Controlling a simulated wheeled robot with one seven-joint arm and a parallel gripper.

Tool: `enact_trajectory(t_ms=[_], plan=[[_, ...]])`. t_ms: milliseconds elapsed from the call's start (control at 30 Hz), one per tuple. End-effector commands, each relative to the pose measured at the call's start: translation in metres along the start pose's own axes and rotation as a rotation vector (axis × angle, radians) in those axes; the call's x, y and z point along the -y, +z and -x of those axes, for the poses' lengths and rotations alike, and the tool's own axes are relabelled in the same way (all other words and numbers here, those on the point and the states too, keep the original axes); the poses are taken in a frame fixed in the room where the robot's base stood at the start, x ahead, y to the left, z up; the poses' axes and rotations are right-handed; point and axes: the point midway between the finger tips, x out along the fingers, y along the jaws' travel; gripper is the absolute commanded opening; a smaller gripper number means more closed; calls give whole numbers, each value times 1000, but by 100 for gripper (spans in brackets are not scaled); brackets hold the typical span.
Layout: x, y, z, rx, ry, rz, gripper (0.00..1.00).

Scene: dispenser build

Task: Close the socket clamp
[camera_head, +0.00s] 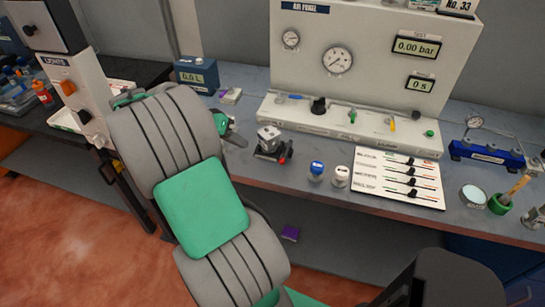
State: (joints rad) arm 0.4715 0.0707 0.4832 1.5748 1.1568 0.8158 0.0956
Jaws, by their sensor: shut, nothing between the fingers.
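A small metal block (268,135) sits on a dark base with a red-tipped lever (284,160) on the grey bench. This looks like the socket clamp. The lever sticks out at the front right; I cannot tell whether the clamp is open or closed. My gripper (236,134) shows just left of the block, apart from it in the picture and partly hidden behind my arm. It is shut and empty.
An air purge panel (365,75) with gauges and valves stands behind. Blue (316,169) and white (341,175) capped items and a slider board (397,179) lie to the right. A blue display box (197,76) stands at back left.

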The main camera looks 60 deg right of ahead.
Motion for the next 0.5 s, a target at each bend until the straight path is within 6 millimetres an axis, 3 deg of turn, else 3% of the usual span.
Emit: enact_trajectory(t_ms=[267, 500], plan=[[-1, 0, -4, 0, -1, 2, 0], [-2, 0, -45, 3, 1, 3, 0]])
